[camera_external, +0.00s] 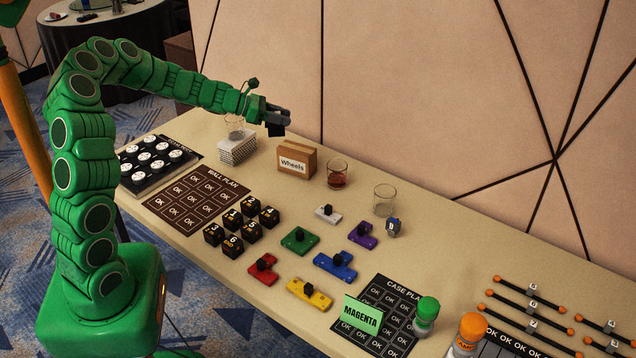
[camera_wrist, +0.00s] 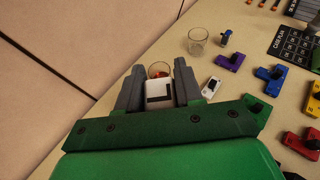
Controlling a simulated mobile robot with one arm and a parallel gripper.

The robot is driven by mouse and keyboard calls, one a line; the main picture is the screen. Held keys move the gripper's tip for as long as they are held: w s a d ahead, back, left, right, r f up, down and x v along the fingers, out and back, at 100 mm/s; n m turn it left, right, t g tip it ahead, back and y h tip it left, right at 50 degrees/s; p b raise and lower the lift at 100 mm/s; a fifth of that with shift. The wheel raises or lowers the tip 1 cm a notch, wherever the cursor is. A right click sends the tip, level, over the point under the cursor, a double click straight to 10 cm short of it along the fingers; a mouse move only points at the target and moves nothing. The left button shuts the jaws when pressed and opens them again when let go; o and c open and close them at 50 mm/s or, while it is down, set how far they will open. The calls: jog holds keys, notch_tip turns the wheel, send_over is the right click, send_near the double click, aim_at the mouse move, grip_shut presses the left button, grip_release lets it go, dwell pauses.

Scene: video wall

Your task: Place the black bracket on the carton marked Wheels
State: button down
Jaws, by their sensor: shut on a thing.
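My gripper (camera_external: 278,114) is shut on the black bracket (camera_external: 275,129), a small dark piece that hangs below the fingers in the external view. It is in the air above and slightly left of the carton marked Wheels (camera_external: 308,158), apart from it. The carton is brown with a white label and stands upright on the table. In the wrist view, my gripper (camera_wrist: 157,72) has a pale and dark piece (camera_wrist: 159,93) between its fingers. I cannot tell the bracket's outline there. I cannot make out the carton in the wrist view.
A glass with reddish-brown liquid (camera_external: 338,175) stands right of the carton. A patterned white box (camera_external: 238,150) with a glass on it (camera_external: 235,130) stands left. An empty glass (camera_external: 384,201), black numbered cubes (camera_external: 232,219) and coloured pieces lie farther right and in front. The wall is close behind.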

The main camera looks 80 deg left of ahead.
jog(key=s+a, duration=0.2)
jog(key=s, duration=0.1)
send_over(301, 147)
jog(key=shift+f, duration=4.9)
jog(key=shift+w+d+f, duration=0.1)
jog(key=shift+f, duration=1.3)
jog(key=c, duration=0.7)
grip_release()
jog(key=shift+f, duration=0.1)
jog(key=shift+c, duration=0.2)
